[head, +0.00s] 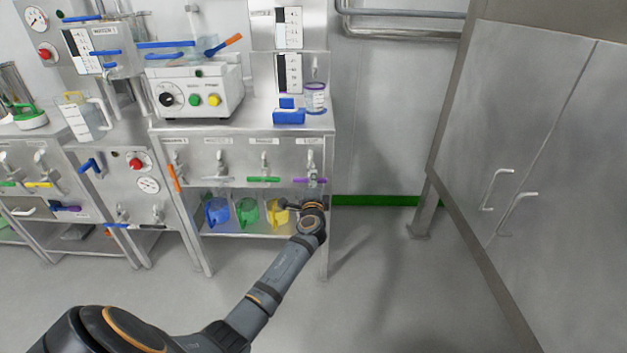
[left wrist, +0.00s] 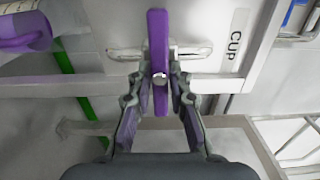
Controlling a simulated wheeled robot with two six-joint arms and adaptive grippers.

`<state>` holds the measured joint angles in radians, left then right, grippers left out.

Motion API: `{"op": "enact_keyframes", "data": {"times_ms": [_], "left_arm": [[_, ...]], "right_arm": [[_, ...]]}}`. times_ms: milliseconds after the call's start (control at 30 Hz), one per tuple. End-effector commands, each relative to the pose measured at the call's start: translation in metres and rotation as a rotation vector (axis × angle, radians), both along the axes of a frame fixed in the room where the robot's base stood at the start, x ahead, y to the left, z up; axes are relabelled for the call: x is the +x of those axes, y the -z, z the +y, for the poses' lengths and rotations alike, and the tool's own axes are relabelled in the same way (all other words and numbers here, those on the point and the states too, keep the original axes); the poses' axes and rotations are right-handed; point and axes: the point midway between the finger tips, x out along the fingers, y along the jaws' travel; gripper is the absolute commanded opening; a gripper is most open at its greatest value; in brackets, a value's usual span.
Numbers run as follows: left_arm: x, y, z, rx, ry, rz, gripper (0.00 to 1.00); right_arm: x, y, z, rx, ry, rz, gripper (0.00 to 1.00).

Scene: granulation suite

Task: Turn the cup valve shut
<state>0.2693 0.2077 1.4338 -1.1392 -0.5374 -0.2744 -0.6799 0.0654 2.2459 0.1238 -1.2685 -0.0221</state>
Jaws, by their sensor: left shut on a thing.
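The cup valve's purple lever (head: 309,181) is at the right end of the row of taps on the steel bench. It lies crosswise in the head view. In the left wrist view, which is rolled sideways, the lever (left wrist: 158,60) crosses the silver tap, beside a "CUP" label (left wrist: 238,40). My left gripper (left wrist: 160,82) is shut on the lever, with a finger on each side of its near part. In the head view my left gripper (head: 312,196) is at the valve, partly hidden by my wrist. My right gripper is in neither view.
Blue (head: 217,211), green (head: 247,211) and yellow (head: 278,213) jugs stand on the shelf under the taps. A steel cabinet (head: 540,150) stands right; the floor between is clear.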

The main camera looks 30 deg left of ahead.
Motion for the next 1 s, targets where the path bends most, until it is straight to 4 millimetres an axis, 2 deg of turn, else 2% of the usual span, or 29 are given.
{"op": "enact_keyframes", "data": {"times_ms": [400, 433, 567, 867, 1000], "left_arm": [[0.000, 0.003, 0.000, 0.004, 0.001, 0.007, 0.00], [0.000, 0.003, 0.000, 0.004, 0.001, 0.007, 0.21], [0.000, 0.002, 0.000, 0.004, 0.001, 0.006, 0.39], [-0.001, 0.001, 0.000, 0.005, 0.000, 0.004, 0.41], [-0.012, 0.002, -0.008, 0.005, 0.002, 0.005, 0.41]], "right_arm": [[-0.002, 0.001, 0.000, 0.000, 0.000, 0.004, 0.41], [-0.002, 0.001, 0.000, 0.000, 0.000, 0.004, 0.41], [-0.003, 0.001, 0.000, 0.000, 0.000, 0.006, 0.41], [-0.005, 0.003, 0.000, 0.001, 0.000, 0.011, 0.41], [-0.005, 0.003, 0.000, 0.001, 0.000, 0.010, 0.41]]}}
